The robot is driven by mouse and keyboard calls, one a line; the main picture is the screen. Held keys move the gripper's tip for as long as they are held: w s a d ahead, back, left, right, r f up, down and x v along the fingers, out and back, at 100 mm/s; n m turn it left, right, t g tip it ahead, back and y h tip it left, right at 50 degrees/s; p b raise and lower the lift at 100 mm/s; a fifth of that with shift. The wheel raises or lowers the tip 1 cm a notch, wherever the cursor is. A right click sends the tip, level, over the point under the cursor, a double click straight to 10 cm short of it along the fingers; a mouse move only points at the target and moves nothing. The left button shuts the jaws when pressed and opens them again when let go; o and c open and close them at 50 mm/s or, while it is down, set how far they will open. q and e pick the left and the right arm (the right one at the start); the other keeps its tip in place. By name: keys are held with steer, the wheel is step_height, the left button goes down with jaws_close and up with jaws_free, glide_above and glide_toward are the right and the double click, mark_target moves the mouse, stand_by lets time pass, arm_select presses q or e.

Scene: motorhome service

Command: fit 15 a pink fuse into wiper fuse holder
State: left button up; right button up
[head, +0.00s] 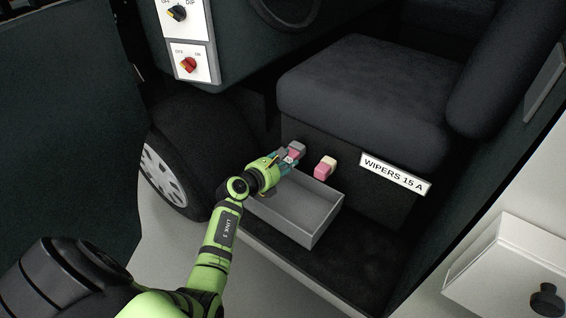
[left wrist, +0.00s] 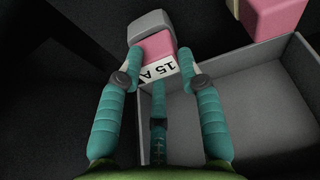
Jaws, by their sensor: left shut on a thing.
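My left gripper (head: 285,163) is shut on a pink fuse (left wrist: 157,50) at the front of the seat base. Its teal fingers (left wrist: 160,85) grip the fuse from both sides, and a white "15 A" label faces the wrist camera. A grey block (left wrist: 150,24), seemingly the holder, is at the fuse's far end and also shows in the head view (head: 297,146). The two look in contact; I cannot tell how deep the fuse sits. A "WIPERS 15 A" sign (head: 396,174) is on the seat base to the right. My right gripper is not in view.
A second pink and cream block (head: 325,167) is on the seat base just right of the gripper. An open grey tray (head: 326,229) lies below and looks empty. The seat cushion (head: 355,95) overhangs above. A wheel (head: 165,170) stands at left.

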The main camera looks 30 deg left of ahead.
arm_select(q)
steer(key=o, duration=1.1)
steer(key=shift+w, duration=0.1)
steer(key=v, duration=1.2)
